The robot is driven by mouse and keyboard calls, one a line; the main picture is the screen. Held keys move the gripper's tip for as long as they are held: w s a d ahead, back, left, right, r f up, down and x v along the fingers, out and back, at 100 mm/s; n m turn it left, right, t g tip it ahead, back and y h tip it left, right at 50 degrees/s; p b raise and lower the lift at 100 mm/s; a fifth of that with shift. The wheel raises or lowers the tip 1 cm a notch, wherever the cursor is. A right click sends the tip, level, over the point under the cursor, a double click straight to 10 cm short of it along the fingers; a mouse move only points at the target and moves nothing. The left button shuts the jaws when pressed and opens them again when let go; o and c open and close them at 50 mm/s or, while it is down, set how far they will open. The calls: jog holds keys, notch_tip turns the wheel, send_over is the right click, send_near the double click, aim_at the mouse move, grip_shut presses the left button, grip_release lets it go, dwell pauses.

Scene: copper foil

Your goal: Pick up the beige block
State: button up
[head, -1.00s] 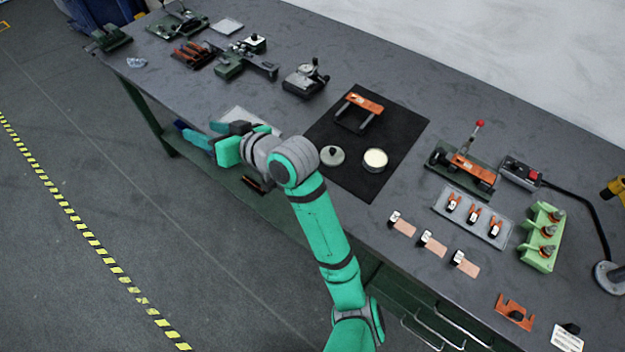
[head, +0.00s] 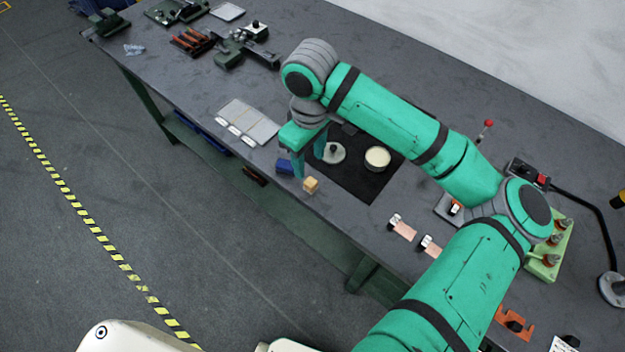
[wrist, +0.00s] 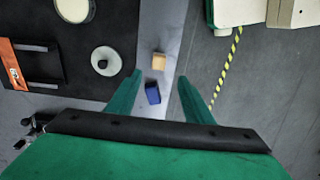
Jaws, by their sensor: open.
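The beige block (head: 311,185) lies on the grey table close to its front edge, beside the black mat. It also shows in the wrist view (wrist: 159,61), beyond my fingertips and roughly between their lines. A blue block (head: 285,167) lies to its left in the head view; in the wrist view the blue block (wrist: 153,94) sits nearer to my gripper. My gripper (head: 311,165) points down over the table edge, just up and left of the beige block. In the wrist view my gripper (wrist: 160,82) is open, with nothing held between the fingers.
The black mat (head: 365,188) carries a grey lidded disc (head: 333,153) and a round cream-topped tin (head: 377,158). A tray of light panels (head: 262,128) lies to the left. Copper pieces (head: 403,228) lie to the right. The table's front edge is close by.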

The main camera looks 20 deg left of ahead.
aim_at(311, 181)
notch_tip(311, 181, down, 6)
jog(key=shift+s+r, duration=0.1)
jog(key=shift+s, duration=0.05)
jog(key=f, duration=0.5)
jog(key=shift+w+d, duration=0.15)
jog(key=shift+w, duration=0.1)
jog(key=c, duration=1.1)
